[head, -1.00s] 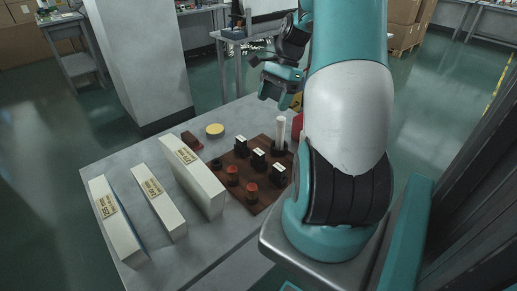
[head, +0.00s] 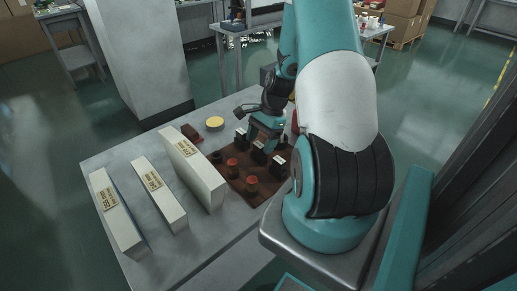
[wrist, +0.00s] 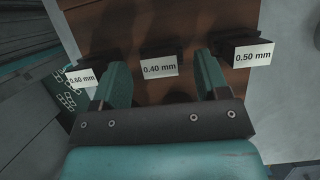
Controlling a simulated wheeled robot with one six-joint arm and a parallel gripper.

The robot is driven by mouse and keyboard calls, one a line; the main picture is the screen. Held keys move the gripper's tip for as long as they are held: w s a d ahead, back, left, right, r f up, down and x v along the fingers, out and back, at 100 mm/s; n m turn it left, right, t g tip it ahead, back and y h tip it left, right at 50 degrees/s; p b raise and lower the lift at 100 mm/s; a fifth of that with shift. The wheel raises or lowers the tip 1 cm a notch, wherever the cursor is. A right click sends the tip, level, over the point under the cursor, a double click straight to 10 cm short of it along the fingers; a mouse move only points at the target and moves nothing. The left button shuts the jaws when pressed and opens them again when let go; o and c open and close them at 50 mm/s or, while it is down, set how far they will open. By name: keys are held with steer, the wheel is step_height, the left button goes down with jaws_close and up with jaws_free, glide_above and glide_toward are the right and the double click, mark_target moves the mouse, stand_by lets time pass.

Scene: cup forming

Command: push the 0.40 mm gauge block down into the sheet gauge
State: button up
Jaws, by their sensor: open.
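In the wrist view, the 0.40 mm gauge block (wrist: 162,48) is dark with a white label and stands in the middle of a row on the brown board (wrist: 108,22). My gripper (wrist: 161,62) is open, with one finger on each side of that label. I cannot tell whether the fingers touch the block. In the head view, my gripper (head: 264,146) is low over the board, above the middle labelled block (head: 258,157). How deep the block sits in the sheet gauge cannot be seen.
The 0.60 mm block (wrist: 80,78) and 0.50 mm block (wrist: 253,53) flank it closely. Red-topped knobs (head: 251,184) stand in front on the board. Long white boxes (head: 192,172) stand left on the grey table. A yellow disc (head: 215,123) lies behind.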

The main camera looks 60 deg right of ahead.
mark_target(259, 144)
steer(key=shift+x, duration=0.95)
steer(key=shift+c, duration=0.5)
steer(key=c, duration=0.9)
steer(key=shift+r, duration=0.1)
step_height(259, 144, up, 20)
steer(key=p, duration=0.1)
